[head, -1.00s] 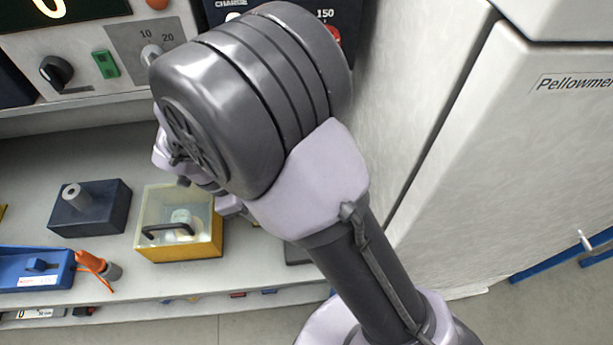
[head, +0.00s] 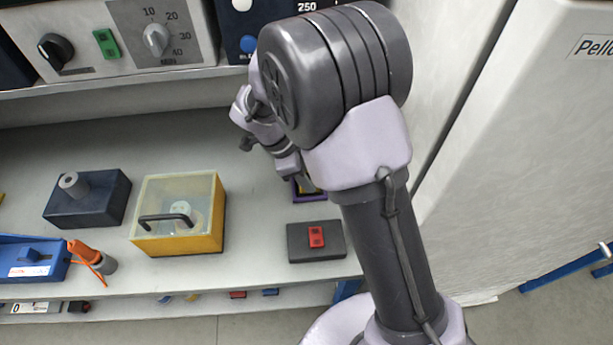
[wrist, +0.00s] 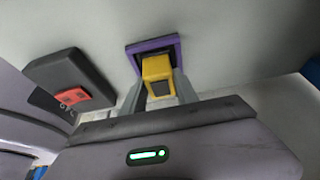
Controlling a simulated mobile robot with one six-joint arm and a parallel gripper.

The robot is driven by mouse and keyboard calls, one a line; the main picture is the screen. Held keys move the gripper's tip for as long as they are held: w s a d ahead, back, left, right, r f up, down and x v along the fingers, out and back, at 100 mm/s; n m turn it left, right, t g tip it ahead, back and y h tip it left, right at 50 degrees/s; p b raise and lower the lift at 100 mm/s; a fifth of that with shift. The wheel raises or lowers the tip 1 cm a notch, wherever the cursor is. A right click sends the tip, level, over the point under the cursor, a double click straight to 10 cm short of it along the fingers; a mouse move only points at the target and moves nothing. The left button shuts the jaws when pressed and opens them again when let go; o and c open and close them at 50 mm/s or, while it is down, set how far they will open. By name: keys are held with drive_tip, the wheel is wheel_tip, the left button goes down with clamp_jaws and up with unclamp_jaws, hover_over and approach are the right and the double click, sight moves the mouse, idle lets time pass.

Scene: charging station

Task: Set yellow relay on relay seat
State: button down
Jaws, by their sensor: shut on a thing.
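The yellow relay (wrist: 157,72) is between the fingers of my gripper (wrist: 159,92) in the wrist view, and the gripper is shut on it. The relay seat, a purple square frame (wrist: 151,42) with a dark inside, lies right behind the relay. The relay covers part of the seat, and I cannot tell whether it touches it or is inside it. In the head view a bit of the purple seat (head: 309,198) and yellow shows beside my arm, which hides most of it and the fingers.
A dark box with a red switch (head: 316,237) stands close to the seat, nearer the shelf's front edge. Left of it are a yellow box with a clear lid (head: 180,240), a dark blue block (head: 88,205) and an orange-handled item (head: 85,250). A tall cabinet (head: 510,130) stands at right.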

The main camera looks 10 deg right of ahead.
drive_tip(key=shift+f, duration=0.2)
drive_tip(key=c, duration=0.9)
unclamp_jaws()
drive_tip(key=shift+c, duration=0.2)
drive_tip(key=shift+r, duration=0.1)
drive_tip(key=shift+r, duration=0.3)
drive_tip(key=p+v, duration=0.5)
drive_tip(key=v, duration=0.7)
drive_tip(key=s+d+r+n+t+y, duration=0.1)
drive_tip(key=s+d+r+n+y, duration=0.15)
drive_tip(key=r, duration=0.25)
drive_tip(key=s+d+r+n+y, duration=0.1)
drive_tip(key=s+d+r+n, duration=0.1)
drive_tip(key=s+d+r, duration=0.3)
drive_tip(key=s+d+r+n+t+y, duration=0.1)
drive_tip(key=s+r+n+t, duration=0.1)
drive_tip(key=s, duration=0.4)
drive_tip(key=s+d+r+n+t+y, duration=0.1)
drive_tip(key=s+r+n+t+y, duration=0.1)
drive_tip(key=s+n, duration=0.5)
drive_tip(key=shift+d+r+t, duration=0.3)
drive_tip(key=shift+r+t, duration=0.1)
drive_tip(key=shift+r, duration=0.5)
